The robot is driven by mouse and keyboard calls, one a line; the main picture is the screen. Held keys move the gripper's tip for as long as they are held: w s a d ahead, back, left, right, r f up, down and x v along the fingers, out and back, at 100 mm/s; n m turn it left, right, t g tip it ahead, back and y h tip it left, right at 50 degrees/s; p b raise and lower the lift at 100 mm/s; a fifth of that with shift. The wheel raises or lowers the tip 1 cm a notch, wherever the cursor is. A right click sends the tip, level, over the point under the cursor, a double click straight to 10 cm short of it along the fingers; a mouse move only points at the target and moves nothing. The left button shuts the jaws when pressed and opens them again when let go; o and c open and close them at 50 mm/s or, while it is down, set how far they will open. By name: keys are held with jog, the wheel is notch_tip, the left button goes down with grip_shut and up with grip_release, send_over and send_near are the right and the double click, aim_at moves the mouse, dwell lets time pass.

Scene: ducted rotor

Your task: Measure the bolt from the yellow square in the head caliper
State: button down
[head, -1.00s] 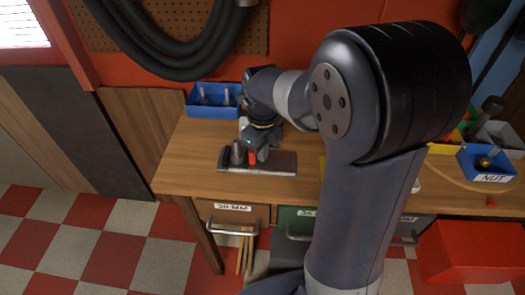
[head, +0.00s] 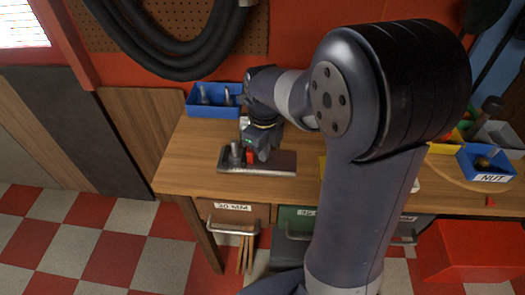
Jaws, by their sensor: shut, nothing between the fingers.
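A dark flat plate (head: 272,169) with metal edges lies on the wooden bench and looks like the caliper. A grey upright piece (head: 236,153), which looks like the bolt, stands at its left end. A small red block (head: 250,157) stands just right of it, close or touching; I cannot tell which. My gripper (head: 259,158) is shut and empty, pointing down over the plate just right of the red block. Its fingertips are small and partly hidden. A yellow patch (head: 322,168), probably the yellow square, shows at the left edge of my arm, which hides most of it.
A blue bin (head: 214,111) with several bolts stands behind the plate. At right are a blue bin labelled NUT (head: 488,171), a grey bin (head: 502,133) and a red box (head: 470,250). Labelled drawers sit below the bench top. The bench left of the plate is clear.

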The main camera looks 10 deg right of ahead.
jog(key=shift+d+r, duration=0.1)
dwell(0.3)
notch_tip(320, 180, up, 8)
jog(key=p, duration=0.6)
jog(key=shift+p, duration=0.4)
jog(key=shift+f, duration=0.2)
notch_tip(320, 180, down, 8)
jog(key=b, duration=0.7)
jog(key=shift+r, duration=0.1)
